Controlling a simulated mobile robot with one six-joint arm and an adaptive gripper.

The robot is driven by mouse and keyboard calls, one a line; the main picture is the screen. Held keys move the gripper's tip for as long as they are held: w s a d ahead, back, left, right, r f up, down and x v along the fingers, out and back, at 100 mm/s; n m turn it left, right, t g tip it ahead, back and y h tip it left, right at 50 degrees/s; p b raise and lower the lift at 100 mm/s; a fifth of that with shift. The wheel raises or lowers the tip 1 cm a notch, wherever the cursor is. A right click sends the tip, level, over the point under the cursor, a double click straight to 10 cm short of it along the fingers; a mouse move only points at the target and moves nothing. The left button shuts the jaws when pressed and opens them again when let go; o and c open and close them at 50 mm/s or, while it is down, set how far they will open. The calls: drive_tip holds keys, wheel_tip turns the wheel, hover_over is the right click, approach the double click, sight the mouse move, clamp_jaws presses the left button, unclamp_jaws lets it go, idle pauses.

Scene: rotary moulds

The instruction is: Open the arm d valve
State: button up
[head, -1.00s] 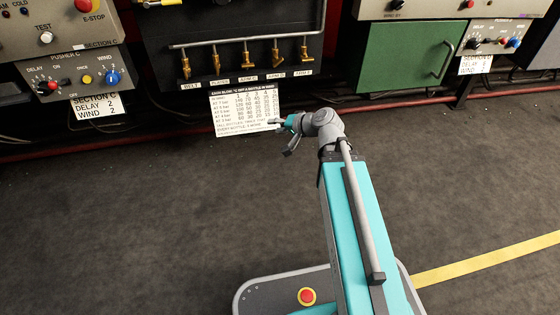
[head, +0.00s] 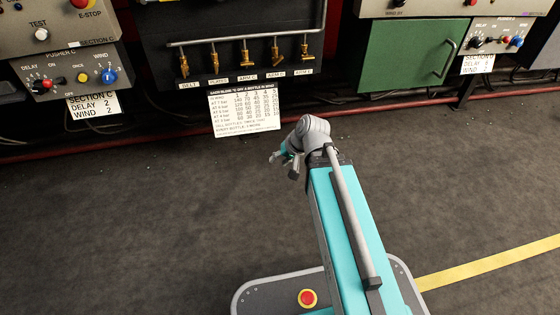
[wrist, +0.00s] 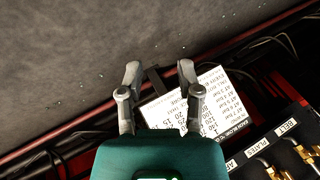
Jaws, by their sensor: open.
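The arm D valve (head: 276,52) is a small brass valve hanging from a grey pipe on the black panel, above the label reading ARM D (head: 275,73). It is the second from the right in a row of brass valves. Its handle position is too small to tell. It is out of the wrist view. My gripper (head: 290,168) is below and in front of the panel, well apart from the valve. In the wrist view its two fingers (wrist: 160,70) are spread with nothing between them.
Similar valves stand close beside it: ARM C (head: 246,52) and ARM E (head: 305,48). A printed white card (head: 244,110) hangs below the row. A green cabinet (head: 405,58) is at right, a pusher box (head: 70,78) at left. The floor before the panel is clear.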

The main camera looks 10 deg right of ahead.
idle(0.6)
drive_tip(key=m+t+p, duration=0.5)
drive_tip(key=t+p, duration=0.6)
drive_tip(key=p, duration=0.2)
approach(279, 61)
drive_tip(key=s, duration=0.3)
drive_tip(key=shift+w+d+r, duration=0.25)
drive_tip(key=shift+d+r, duration=0.2)
drive_tip(key=shift+b+x, duration=1.55)
drive_tip(key=shift+x, duration=5.3)
drive_tip(key=shift+f, duration=0.2)
clamp_jaws()
